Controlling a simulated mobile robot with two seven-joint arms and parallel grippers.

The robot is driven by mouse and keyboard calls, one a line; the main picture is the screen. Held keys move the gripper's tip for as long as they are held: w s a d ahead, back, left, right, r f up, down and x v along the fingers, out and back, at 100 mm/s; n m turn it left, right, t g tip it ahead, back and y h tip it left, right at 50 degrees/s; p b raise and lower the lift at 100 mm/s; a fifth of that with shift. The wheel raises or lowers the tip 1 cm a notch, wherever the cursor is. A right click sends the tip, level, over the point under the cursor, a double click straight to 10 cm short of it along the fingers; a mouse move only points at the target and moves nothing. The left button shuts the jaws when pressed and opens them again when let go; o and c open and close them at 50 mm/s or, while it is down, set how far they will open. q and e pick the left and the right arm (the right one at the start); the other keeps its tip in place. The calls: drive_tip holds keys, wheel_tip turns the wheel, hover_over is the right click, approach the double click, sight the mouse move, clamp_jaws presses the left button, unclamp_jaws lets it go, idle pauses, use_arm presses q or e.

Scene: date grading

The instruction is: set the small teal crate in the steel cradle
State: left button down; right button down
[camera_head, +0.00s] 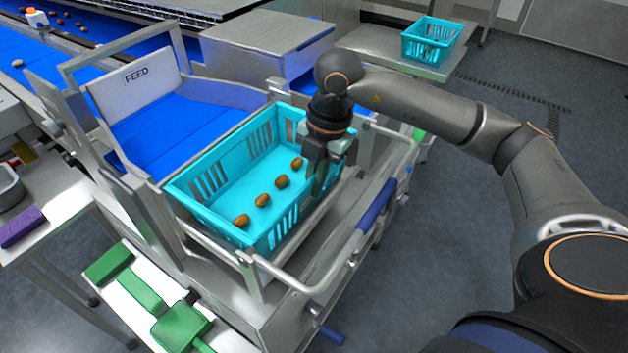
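A teal crate (207,217) with slotted walls stands within the steel cradle (251,277) in front of the feed chute. Several brown dates (262,200) lie on its floor. My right gripper (323,177) points down at the crate's right end wall, with its fingers at the rim. The fingers partly hide that wall, and I cannot tell whether they are closed on it. I also cannot tell whether the crate's base rests fully on the cradle. Another teal crate (428,49) stands on a steel table at the back right. My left gripper is out of view.
The chute's FEED plate (137,80) rises behind the crate on the left. A steel rail with a blue grip (376,205) runs along the front right. Green tools (181,327) lie on a white board, and a purple block (22,227) lies at left. Open floor is at right.

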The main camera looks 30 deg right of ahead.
drive_tip(key=c, duration=1.5)
unclamp_jaws()
drive_tip(key=o, duration=0.5)
drive_tip(key=shift+c, duration=0.2)
wheel_tip(320, 180, up, 12)
drive_tip(key=d, duration=0.1)
drive_tip(key=shift+s+d+p, duration=0.35)
drive_tip(key=shift+s+p, duration=0.05)
drive_tip(key=shift+s, duration=0.05)
